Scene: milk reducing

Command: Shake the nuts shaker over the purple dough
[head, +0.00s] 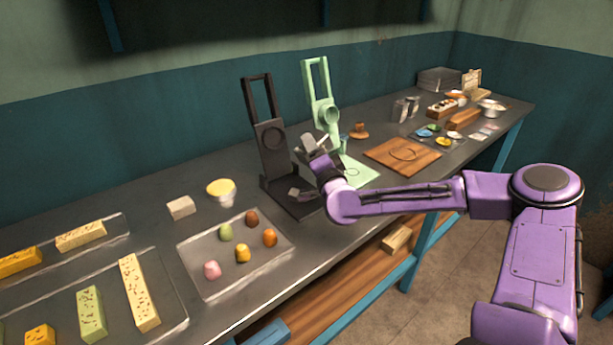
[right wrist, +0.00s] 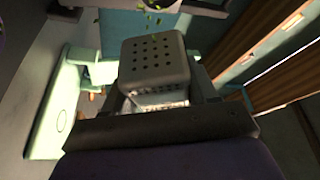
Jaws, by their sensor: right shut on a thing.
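The nuts shaker (right wrist: 155,58) is a grey metal box with a perforated face, seen close up in the right wrist view. My right gripper (head: 316,157) is shut on it and holds it above the counter, near the dark press. The shaker shows small and tilted in the head view (head: 314,143). Small yellow-green bits (right wrist: 155,8) are in the air past its perforated face. I cannot make out a clearly purple dough. A pink dough piece (head: 212,270) lies on the clear tray (head: 250,283) with green, brown, orange and yellow pieces. My left gripper is not in view.
The dark press (head: 270,140) and the mint-green press (head: 318,90) stand beside my right gripper. A wooden board (head: 380,153) lies to the right, with bowls and small dishes beyond. Decorated bars (head: 139,292) lie on trays at the left.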

